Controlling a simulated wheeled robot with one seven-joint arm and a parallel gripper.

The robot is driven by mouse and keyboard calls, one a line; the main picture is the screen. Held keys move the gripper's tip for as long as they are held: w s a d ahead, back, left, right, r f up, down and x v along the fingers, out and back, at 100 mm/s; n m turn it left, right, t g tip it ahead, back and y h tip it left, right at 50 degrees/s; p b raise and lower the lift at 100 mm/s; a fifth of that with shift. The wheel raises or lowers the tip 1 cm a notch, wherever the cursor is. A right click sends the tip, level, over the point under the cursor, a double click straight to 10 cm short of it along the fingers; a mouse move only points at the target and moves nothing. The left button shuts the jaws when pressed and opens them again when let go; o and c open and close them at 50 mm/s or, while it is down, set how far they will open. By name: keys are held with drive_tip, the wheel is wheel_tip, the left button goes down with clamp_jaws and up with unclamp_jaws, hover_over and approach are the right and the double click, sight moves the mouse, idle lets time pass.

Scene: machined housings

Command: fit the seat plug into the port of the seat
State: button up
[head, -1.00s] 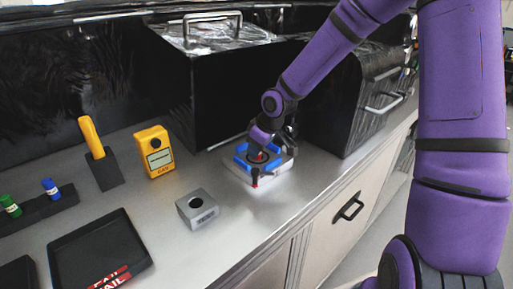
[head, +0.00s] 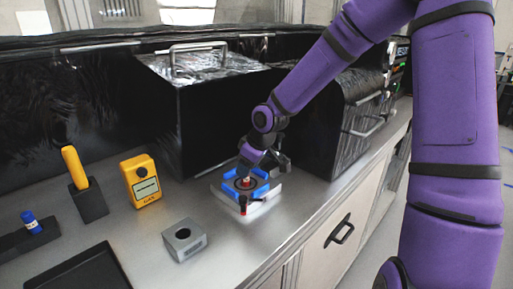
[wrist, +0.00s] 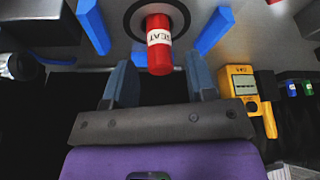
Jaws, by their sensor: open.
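The seat plug (wrist: 159,50) is a red cylinder with a white label reading SEAT. In the wrist view it stands out of the dark ring of the port (wrist: 178,13), its free end towards my gripper; how deep it sits is hidden. In the head view the plug (head: 246,182) shows as a small red spot inside the ring of the seat (head: 264,204), a pale base with blue guides. My gripper (wrist: 163,72) is open and empty, its two fingers either side of the plug's free end, with gaps. It also shows just above the seat in the head view (head: 262,163).
A grey block with a hole (head: 184,240) stands left of the seat. A yellow meter (head: 142,182), a yellow-handled tool in a black holder (head: 88,200) and a black tray (head: 85,275) lie further left. Black boxes (head: 225,110) stand behind.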

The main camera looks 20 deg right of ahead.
drive_tip(key=v, duration=0.8)
drive_tip(key=shift+r, duration=0.25)
drive_tip(key=shift+s, duration=0.1)
drive_tip(key=s+d+r+m+h, duration=0.1)
drive_tip(key=s+r+m, duration=0.3)
drive_tip(key=s, duration=0.9)
drive_tip(key=s+d+r+m+t+h, duration=0.1)
drive_tip(key=s+d+r+m+h, duration=0.1)
drive_tip(key=s+r, duration=0.7)
drive_tip(key=shift+s+d+r+m+t, duration=0.25)
drive_tip(key=shift+s+d+m, duration=0.6)
drive_tip(key=shift+s, duration=2)
drive_tip(key=shift+a, duration=0.2)
